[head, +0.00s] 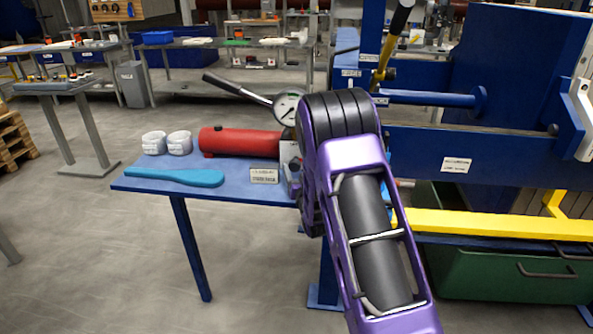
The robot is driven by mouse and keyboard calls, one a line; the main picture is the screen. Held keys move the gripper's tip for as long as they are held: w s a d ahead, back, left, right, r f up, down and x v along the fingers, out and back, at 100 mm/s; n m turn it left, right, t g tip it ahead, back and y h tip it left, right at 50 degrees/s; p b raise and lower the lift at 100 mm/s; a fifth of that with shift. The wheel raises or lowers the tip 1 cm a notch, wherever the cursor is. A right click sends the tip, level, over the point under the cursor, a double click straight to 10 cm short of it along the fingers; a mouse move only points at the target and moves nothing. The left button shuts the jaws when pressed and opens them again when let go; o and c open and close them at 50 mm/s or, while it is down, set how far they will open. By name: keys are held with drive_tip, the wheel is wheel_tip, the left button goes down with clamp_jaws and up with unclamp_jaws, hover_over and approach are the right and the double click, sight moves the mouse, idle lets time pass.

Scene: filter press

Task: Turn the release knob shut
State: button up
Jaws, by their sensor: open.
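A red hand pump cylinder (240,141) lies on a small blue table (150,186). A round gauge (288,107) stands above its right end, and a lever with a black grip (222,83) slants up to the left. The pump's grey end block (291,160) is partly covered by my purple arm. I cannot make out the release knob; the pump's right end is hidden behind my arm. My gripper's fingers are not visible, as my arm's links block the view there.
A teal tool (175,176), two white rolls (167,143) and a label plate (264,176) lie on the blue table. The blue press frame (430,150), a yellow bar (500,223) and a green bin (510,275) fill the right.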

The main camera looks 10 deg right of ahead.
drive_tip(key=shift+c, duration=0.4)
clamp_jaws()
drive_tip(key=n, duration=0.2)
drive_tip(key=n+g, duration=0.1)
drive_tip(key=n, duration=0.1)
drive_tip(key=shift+r+g+h, duration=0.2)
drive_tip(key=shift+g+h, duration=0.1)
drive_tip(key=shift+h, duration=0.1)
drive_tip(key=n+g+h, duration=0.1)
drive_tip(key=n, duration=0.2)
drive_tip(key=shift+a+r+n, duration=0.1)
drive_tip(key=shift+a+n, duration=0.05)
drive_tip(key=shift+n, duration=0.25)
drive_tip(key=n, duration=0.1)
drive_tip(key=n+g+h, duration=0.1)
drive_tip(key=n, duration=0.1)
drive_tip(key=shift+a+r+g+h+p, duration=0.1)
drive_tip(key=shift+a+g+h+p, duration=0.1)
drive_tip(key=shift+g+h+p, duration=0.15)
drive_tip(key=shift+w+n+g+h+p, duration=0.1)
drive_tip(key=shift+n+g+h+p, duration=0.15)
drive_tip(key=shift+n+h+p, duration=0.95)
drive_tip(key=shift+n+y, duration=0.35)
drive_tip(key=shift+n, duration=0.05)
